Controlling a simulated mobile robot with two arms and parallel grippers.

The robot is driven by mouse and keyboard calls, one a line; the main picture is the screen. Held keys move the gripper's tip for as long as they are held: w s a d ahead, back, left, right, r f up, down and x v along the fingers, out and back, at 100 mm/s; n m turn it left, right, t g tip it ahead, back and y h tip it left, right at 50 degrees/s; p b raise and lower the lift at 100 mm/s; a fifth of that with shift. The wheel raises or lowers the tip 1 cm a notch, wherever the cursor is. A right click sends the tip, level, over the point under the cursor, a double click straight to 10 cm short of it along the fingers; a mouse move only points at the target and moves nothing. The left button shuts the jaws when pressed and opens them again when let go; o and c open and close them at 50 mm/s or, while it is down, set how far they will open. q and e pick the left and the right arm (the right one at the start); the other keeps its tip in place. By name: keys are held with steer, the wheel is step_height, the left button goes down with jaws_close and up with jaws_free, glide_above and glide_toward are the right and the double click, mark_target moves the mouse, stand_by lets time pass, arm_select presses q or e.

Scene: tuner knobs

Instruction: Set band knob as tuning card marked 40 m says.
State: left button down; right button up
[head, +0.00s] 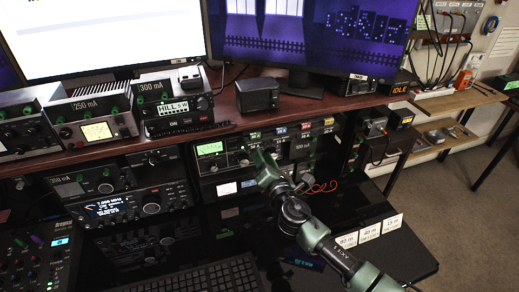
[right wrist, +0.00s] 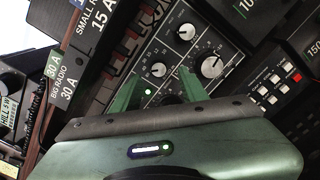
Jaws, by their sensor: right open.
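The tuner panel (head: 212,165), with a green-lit meter, sits on the rack under the shelf in the head view. My right gripper (head: 262,160) is in front of its right part and hides some of it. In the right wrist view the open fingers of the gripper (right wrist: 158,90) point at the panel's knobs. A large knob (right wrist: 212,67) lies just right of the right finger, with smaller knobs (right wrist: 186,32) and (right wrist: 158,69) above. Which is the band knob cannot be read. The 40 m card (head: 371,233) stands between the 80 m card (head: 347,241) and the 15 m card (head: 392,223).
A radio with a lit display (head: 105,205) and a keyboard (head: 205,275) are left of my right arm. Monitors (head: 310,35) stand on the shelf above. A red cable (head: 320,187) hangs near the gripper. A button panel (right wrist: 272,88) is right of the knobs.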

steer(key=v, duration=0.4)
steer(key=shift+s+d, duration=0.15)
steer(key=shift+s, duration=0.25)
